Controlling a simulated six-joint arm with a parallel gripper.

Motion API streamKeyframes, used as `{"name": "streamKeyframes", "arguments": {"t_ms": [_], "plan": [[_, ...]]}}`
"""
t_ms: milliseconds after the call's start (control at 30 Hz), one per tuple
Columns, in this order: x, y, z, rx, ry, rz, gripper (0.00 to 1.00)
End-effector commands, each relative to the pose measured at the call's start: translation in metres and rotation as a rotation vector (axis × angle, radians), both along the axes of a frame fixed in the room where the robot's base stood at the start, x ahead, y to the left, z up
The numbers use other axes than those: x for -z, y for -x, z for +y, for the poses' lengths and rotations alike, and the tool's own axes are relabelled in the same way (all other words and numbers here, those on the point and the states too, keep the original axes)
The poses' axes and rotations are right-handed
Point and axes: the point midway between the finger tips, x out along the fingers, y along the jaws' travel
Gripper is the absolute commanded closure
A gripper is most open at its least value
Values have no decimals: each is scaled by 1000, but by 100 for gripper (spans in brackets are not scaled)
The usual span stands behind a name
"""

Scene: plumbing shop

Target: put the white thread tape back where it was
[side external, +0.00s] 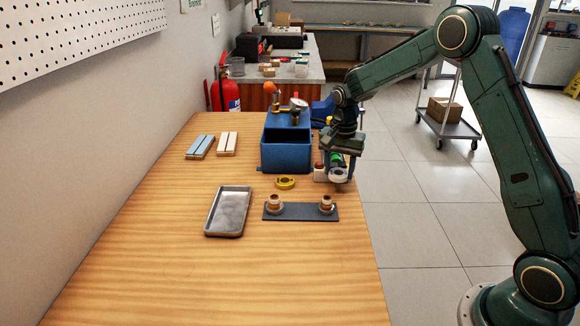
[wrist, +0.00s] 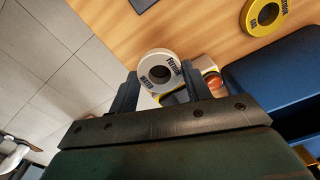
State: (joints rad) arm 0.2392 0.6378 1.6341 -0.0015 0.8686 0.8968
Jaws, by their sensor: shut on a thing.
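The white thread tape (wrist: 147,81) is a white ring with dark lettering, held between the two fingers of my gripper (wrist: 160,73) in the wrist view. In the side view my gripper (side external: 341,163) is low over the right edge of the wooden table, with the white tape (side external: 338,177) at its tips. It looks held just above the tabletop; the exact gap is hard to tell. A yellow thread tape (side external: 285,183) lies flat on the table to the left; it also shows in the wrist view (wrist: 250,17).
A blue toolbox (side external: 284,160) stands left of my gripper. Small white items with a reddish top (side external: 319,172) sit beside it, partly hidden. A dark plate with two fittings (side external: 300,214) and a metal tray (side external: 228,212) lie nearer the camera. The front table area is clear.

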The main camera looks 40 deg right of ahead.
Motion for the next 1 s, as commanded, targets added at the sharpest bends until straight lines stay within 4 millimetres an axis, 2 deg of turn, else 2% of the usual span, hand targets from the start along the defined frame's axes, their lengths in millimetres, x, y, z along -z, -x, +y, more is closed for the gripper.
{"name": "streamKeyframes", "arguments": {"t_ms": [400, 867, 900, 1000], "plan": [[40, 1, 0, 0, -1, 2, 73], [44, 1, 0, 0, -1, 3, 73], [44, 0, 0, 0, 0, 1, 46], [44, 0, 0, 0, 0, 1, 30]]}}
